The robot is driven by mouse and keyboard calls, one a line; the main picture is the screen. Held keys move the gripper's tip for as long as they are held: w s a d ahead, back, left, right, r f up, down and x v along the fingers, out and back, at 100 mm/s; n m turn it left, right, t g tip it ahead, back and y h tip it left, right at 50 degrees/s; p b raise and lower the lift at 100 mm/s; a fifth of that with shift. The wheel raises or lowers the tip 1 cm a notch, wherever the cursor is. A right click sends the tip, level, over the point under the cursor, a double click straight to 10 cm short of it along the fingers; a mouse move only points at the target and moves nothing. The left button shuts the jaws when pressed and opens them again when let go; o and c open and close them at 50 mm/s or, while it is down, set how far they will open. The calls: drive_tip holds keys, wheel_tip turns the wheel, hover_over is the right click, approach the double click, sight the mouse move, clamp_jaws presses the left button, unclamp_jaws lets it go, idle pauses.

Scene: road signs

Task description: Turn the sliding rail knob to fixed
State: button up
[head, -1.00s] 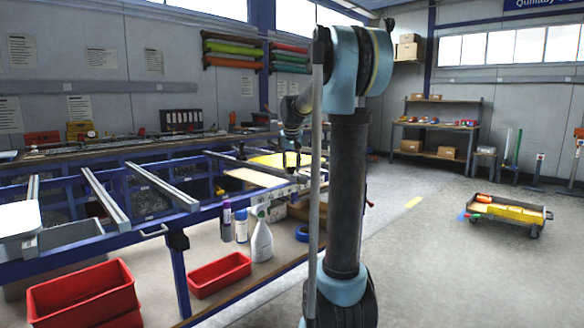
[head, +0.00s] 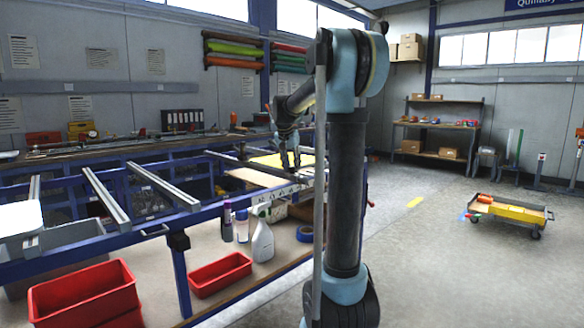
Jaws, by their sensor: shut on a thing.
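My gripper (head: 291,170) points down at the front right end of the blue-framed bench, just above a pale strip with small printed labels (head: 272,195). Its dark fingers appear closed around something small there. The sliding rail knob itself is too small and covered by the fingers to make out, so its setting cannot be read. A yellow sheet (head: 268,160) lies behind the gripper. My own arm column hides what lies to the right.
Grey rails (head: 162,187) cross the bench frame on the left. Below stand a white spray bottle (head: 262,240), a red tray (head: 220,275), a blue tape roll (head: 305,233) and red bins (head: 85,295). A cart (head: 508,212) stands on open floor at right.

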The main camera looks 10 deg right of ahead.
drive_tip(key=shift+a, duration=0.1)
drive_tip(key=o, duration=1)
drive_tip(key=shift+w, duration=0.1)
drive_tip(key=shift+o, duration=0.2)
drive_tip(key=v, duration=1.1)
drive_tip(key=shift+r, duration=0.35)
drive_tip(key=shift+a, duration=0.1)
drive_tip(key=s+d+f+n+y, duration=0.1)
drive_tip(key=s+f+n, duration=0.2)
drive_tip(key=s+f, duration=1.4)
drive_tip(key=s+d+f+n+g+y, duration=0.1)
drive_tip(key=s+d+f+n, duration=0.1)
drive_tip(key=s+f, duration=1.5)
drive_tip(key=s+n, duration=0.1)
drive_tip(key=s, duration=0.6)
drive_tip(key=shift+d+n+g, duration=0.2)
drive_tip(key=shift+n+g, duration=0.1)
